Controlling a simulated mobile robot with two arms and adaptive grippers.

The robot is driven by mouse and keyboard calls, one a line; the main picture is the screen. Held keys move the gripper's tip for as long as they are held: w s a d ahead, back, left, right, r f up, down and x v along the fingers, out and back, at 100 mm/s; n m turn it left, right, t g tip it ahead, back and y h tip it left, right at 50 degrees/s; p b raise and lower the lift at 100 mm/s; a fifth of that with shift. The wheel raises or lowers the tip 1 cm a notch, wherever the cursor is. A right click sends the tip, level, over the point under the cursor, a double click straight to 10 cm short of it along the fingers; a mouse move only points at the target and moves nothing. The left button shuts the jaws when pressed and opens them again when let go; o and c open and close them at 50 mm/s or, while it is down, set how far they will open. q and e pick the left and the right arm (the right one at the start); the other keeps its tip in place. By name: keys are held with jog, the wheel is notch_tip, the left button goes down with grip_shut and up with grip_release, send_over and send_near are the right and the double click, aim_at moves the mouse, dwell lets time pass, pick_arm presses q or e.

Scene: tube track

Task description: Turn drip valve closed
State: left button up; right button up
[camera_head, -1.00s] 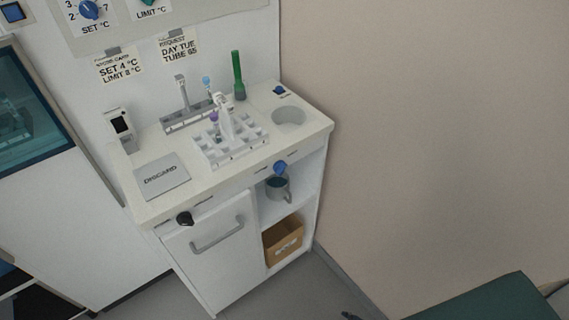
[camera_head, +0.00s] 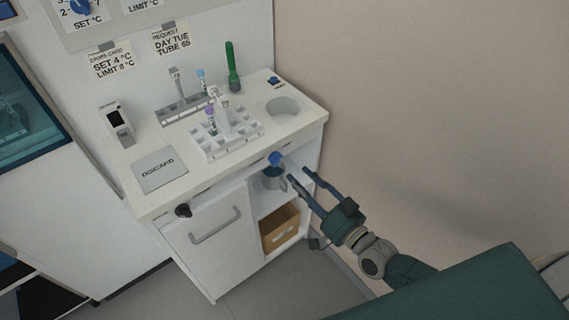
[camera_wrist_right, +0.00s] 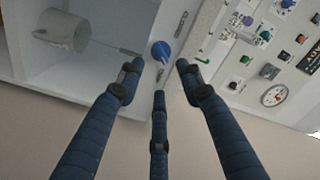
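The drip valve is a blue knob (camera_head: 275,158) on the front edge of the counter, above the open shelf. In the right wrist view the blue knob (camera_wrist_right: 162,50) lies just beyond the fingertips, with a small printed label beside it that seems to read CLOSED. My right gripper (camera_head: 298,174) is open and empty, to the lower right of the knob and apart from it. In the wrist view its fingers (camera_wrist_right: 158,72) are spread, with the knob roughly between the outer tips. My left gripper is not in view.
A white tube rack (camera_head: 240,142) and a green tube (camera_head: 232,68) stand on the counter. A black knob (camera_head: 183,210) is at the left. The wall is close on the right.

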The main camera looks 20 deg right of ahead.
aim_at(276, 159)
jog(key=x, duration=0.7)
jog(key=shift+w, duration=0.35)
jog(key=shift+a+f, duration=0.1)
jog(key=shift+f, duration=0.05)
grip_shut()
